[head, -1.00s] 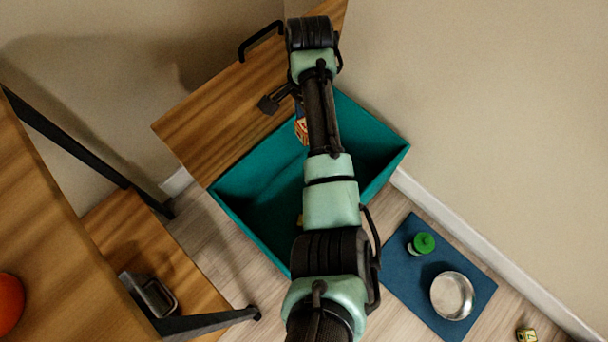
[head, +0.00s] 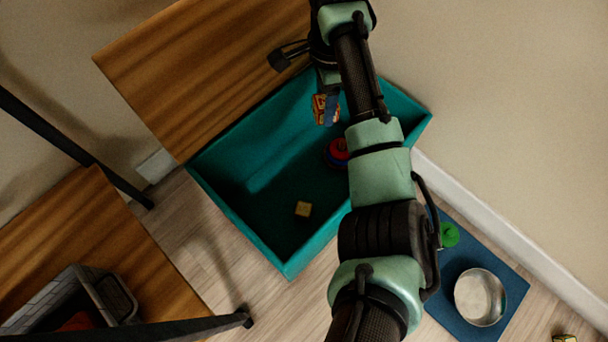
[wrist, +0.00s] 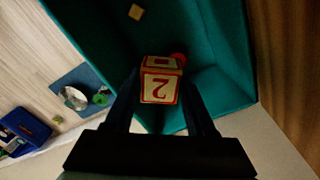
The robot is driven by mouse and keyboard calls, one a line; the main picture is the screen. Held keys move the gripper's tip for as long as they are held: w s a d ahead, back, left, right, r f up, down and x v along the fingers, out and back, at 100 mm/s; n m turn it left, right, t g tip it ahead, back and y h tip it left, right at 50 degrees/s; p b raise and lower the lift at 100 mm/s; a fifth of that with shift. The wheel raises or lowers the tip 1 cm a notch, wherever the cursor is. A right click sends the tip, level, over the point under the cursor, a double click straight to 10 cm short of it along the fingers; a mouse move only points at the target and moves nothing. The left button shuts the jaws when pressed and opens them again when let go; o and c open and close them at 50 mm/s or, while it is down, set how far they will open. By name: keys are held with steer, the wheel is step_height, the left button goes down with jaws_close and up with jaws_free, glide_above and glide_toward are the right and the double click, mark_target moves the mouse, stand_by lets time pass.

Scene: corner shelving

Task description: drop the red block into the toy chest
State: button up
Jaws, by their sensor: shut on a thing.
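The red block (wrist: 160,84), a cream cube with red edges and a number on its face, is between the fingers of my gripper (wrist: 162,98) in the wrist view. My gripper is shut on it. In the head view the block (head: 321,109) shows beside my arm, over the far part of the open teal toy chest (head: 232,222). Inside the chest lie a small yellow block (head: 303,209) and a red and blue round toy (head: 337,153), partly hidden by my arm.
A blue mat (head: 512,290) with a metal bowl (head: 480,297) and a green-topped item (head: 449,235) lies right of the chest. Walls close off the back and right.

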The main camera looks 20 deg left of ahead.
steer(key=shift+f+b, duration=2.55)
steer(key=shift+b, duration=1)
steer(key=o, duration=1.4)
step_height(320, 180, up, 13)
steer(key=p, duration=1)
